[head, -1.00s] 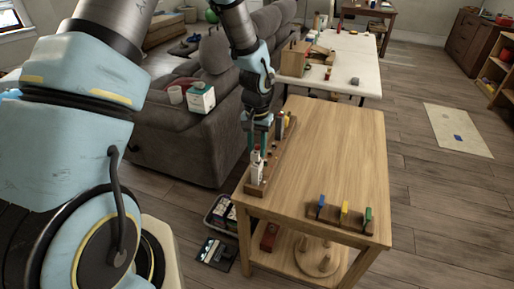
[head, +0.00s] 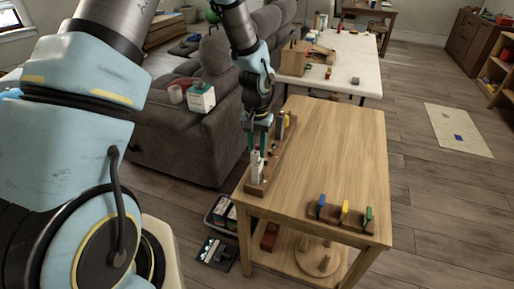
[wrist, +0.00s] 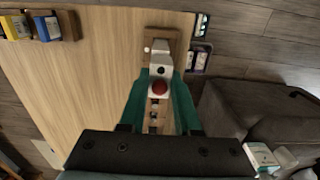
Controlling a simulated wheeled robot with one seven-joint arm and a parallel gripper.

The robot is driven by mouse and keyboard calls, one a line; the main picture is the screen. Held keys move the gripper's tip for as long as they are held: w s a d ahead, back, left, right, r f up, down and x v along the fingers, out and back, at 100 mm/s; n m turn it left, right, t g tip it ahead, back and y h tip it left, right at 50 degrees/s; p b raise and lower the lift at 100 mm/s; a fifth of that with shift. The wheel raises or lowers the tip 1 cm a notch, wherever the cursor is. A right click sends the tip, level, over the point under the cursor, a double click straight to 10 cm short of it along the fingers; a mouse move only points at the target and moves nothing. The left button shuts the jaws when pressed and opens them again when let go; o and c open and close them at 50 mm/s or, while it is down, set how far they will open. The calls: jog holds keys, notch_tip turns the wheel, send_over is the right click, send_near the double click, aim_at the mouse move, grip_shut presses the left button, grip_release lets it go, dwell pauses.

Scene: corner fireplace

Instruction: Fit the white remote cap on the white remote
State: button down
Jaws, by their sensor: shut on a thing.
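My gripper (head: 259,148) points down over the near left part of the wooden table and is shut on a small white piece, which I take to be the white remote cap. In the wrist view the white remote cap (wrist: 159,95) shows a round red spot between the teal fingers. The white remote (head: 256,171) stands upright in a wooden rack (head: 284,152), directly below my gripper. The cap and the remote line up closely; I cannot tell whether the cap is seated or only touching. The fingers partly hide where they meet.
Other dark upright items (head: 280,124) stand at the rack's far end. A second rack with blue, yellow and green pieces (head: 344,210) is at the table's front right. The middle of the wooden table (head: 335,145) is clear. A grey sofa (head: 185,130) stands to the left.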

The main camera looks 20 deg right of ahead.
jog(key=shift+f+b, duration=0.85)
jog(key=shift+f, duration=0.35)
dwell(0.5)
jog(key=c, duration=0.5)
grip_release()
jog(key=shift+c, duration=0.2)
notch_tip(320, 180, up, 11)
jog(key=shift+a+f+b, duration=0.1)
jog(key=shift+b, duration=1.1)
jog(key=s+a+r+n, duration=0.1)
jog(key=a+n, duration=0.1)
jog(key=a, duration=0.8)
jog(key=s+a+r+n+t, duration=0.1)
jog(key=a+n, duration=0.2)
jog(key=a, duration=0.7)
jog(key=s+a+r+n, duration=0.2)
jog(key=a, duration=0.7)
jog(key=shift+a+t, duration=0.3)
jog(key=shift+a, duration=0.1)
